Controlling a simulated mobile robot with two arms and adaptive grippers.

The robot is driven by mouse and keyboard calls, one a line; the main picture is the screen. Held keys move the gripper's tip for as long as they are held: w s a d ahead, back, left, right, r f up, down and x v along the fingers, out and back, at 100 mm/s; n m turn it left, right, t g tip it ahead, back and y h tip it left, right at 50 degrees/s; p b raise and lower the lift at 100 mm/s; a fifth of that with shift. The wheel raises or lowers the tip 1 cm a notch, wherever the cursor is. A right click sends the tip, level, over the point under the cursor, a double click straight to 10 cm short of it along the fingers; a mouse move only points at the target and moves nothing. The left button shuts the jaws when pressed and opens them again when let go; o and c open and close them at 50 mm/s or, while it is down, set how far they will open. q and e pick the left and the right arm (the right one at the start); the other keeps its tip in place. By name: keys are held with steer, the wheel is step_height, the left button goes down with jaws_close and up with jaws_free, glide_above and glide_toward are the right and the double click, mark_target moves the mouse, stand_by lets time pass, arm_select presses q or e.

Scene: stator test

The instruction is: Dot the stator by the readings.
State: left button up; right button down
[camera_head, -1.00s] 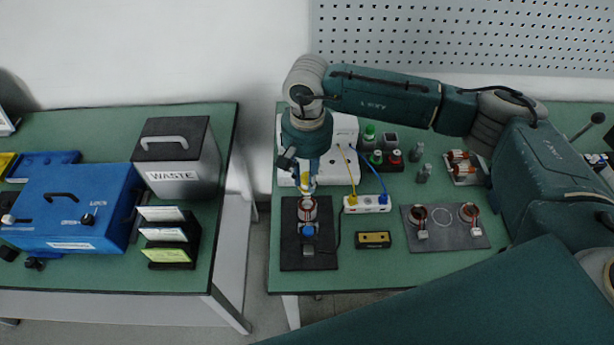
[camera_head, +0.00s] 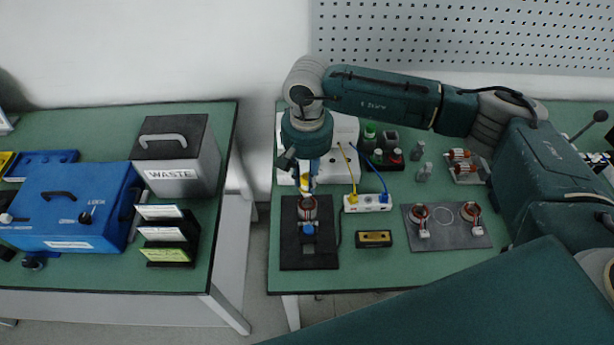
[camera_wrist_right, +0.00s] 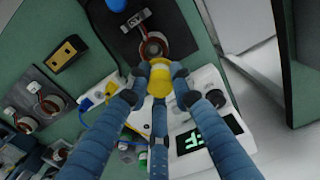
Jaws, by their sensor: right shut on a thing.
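A stator (camera_head: 309,208) with copper-coloured windings sits in a fixture on a black board (camera_head: 292,255). It also shows in the right wrist view (camera_wrist_right: 153,47). My right gripper (camera_head: 306,180) is above the stator at its far side, with its fingers shut on a yellow piece (camera_wrist_right: 160,76). The yellow piece is close to the stator; I cannot tell whether they touch. Two more stators, a left one (camera_head: 419,216) and a right one (camera_head: 471,213), lie on a grey mat (camera_head: 446,238). A lit green display (camera_wrist_right: 207,141) shows in the wrist view; its reading is unclear. My left gripper is out of view.
A white terminal block (camera_head: 367,203) with yellow and blue leads and a black-and-yellow box (camera_head: 374,239) stand right of the board. Bottles, one green (camera_head: 370,133), stand behind. On the left table are a grey WASTE bin (camera_head: 195,160), a blue box (camera_head: 75,205) and a card rack (camera_head: 168,235).

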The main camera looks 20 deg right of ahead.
steer(key=shift+f, duration=0.25)
steer(key=shift+r, duration=0.15)
steer(key=shift+r, duration=0.85)
steer(key=shift+r+p, duration=0.55)
steer(key=shift+r, duration=1.45)
